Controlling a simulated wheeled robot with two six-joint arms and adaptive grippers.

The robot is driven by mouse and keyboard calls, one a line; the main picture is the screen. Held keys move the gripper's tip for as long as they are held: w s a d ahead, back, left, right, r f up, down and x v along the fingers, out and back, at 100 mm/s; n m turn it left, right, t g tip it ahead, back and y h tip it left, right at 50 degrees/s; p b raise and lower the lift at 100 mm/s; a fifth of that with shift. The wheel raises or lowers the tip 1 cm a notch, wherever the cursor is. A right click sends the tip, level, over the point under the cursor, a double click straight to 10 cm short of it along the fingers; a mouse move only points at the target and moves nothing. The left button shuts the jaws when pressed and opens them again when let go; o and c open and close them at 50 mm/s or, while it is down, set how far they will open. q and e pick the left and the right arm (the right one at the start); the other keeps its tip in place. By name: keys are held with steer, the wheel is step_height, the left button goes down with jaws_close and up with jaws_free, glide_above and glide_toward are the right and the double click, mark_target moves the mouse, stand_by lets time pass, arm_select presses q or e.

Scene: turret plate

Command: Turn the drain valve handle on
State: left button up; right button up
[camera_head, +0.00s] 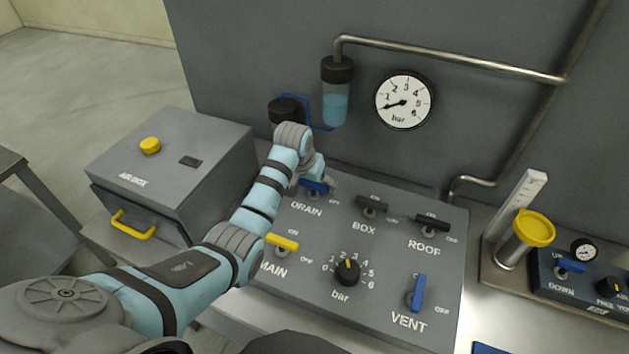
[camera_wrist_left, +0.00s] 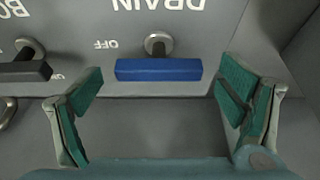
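The drain valve handle (camera_head: 314,186) is a blue bar on the grey panel, just above the DRAIN label in the head view. In the left wrist view the blue handle (camera_wrist_left: 158,70) lies crosswise on its round metal stem, close to the OFF mark. My left gripper (camera_wrist_left: 165,100) is open, its green-padded fingers on either side of the handle with a gap at each end. In the head view my left gripper (camera_head: 318,180) is over the handle and partly hidden by its own wrist. My right gripper is not in view.
Other valve handles share the panel: black BOX (camera_head: 372,203), black ROOF (camera_head: 432,221), yellow MAIN (camera_head: 283,242) and blue VENT (camera_head: 418,292). A black knob (camera_head: 347,272) sits between them. The AIR BOX (camera_head: 170,160) stands at left. The BOX handle (camera_wrist_left: 22,70) is near one finger.

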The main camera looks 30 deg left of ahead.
arm_select(q)
steer(key=c, duration=0.9)
steer(key=shift+d, duration=0.1)
